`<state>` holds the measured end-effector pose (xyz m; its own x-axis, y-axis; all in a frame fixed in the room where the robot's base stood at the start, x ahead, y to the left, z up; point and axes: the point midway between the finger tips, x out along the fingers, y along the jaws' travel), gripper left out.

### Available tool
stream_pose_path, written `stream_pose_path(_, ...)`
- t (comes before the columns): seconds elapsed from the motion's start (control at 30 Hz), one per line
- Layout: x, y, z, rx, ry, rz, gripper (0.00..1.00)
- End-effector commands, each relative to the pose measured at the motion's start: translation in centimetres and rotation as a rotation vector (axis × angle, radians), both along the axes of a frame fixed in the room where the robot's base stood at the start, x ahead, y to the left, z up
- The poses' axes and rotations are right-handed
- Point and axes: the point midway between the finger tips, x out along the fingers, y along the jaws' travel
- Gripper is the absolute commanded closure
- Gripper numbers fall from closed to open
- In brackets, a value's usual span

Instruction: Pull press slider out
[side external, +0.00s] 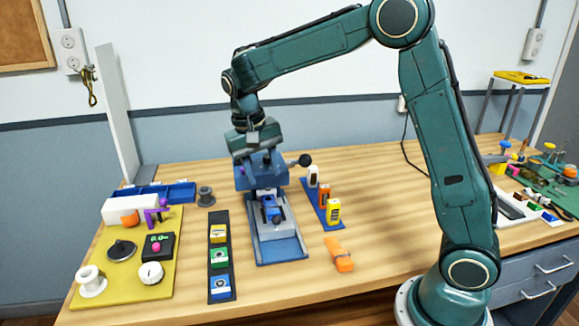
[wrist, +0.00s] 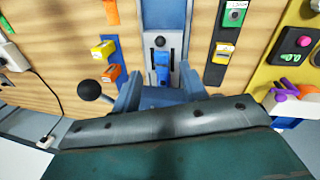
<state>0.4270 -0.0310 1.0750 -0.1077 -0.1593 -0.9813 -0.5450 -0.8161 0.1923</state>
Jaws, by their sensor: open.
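The press (side external: 262,176) is a blue frame with a black ball lever, standing mid-table. Its slider (side external: 285,222) is a pale grey plate in a blue track (side external: 280,250) running toward the table's front. A blue block (side external: 269,206) sits on the slider. In the wrist view, the slider (wrist: 160,60) shows a black knob (wrist: 159,41) and the blue block (wrist: 162,75) at upper middle. My gripper (side external: 255,155) is open above the press head. In the wrist view, my gripper (wrist: 160,86) faces the slider, apart from the knob. Exact contact with the press is unclear.
A dark strip of coloured blocks (side external: 219,258) lies left of the track. A blue strip with white, orange and yellow blocks (side external: 323,203) lies right, with a loose orange block (side external: 338,254) nearby. The black ball lever (side external: 305,160) sticks out right. The table front is clear.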

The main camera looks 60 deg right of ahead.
Motion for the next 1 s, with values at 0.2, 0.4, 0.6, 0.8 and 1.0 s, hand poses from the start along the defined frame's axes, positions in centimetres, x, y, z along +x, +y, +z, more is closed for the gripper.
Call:
stream_pose_path(0.2,0.0,0.0,-0.1,-0.001,0.000,-0.001,0.57)
stream_pose_path(0.4,-0.1,-0.2,-1.1,-0.002,0.001,-0.001,0.57)
stream_pose_path(0.6,-0.4,-0.6,-3.3,0.000,0.004,-0.001,0.57)
stream_pose_path(0.8,-0.7,-1.0,-6.3,0.000,0.003,-0.002,0.57)
stream_pose_path(1.0,-1.1,-1.5,-9.3,0.001,0.003,-0.002,0.57)
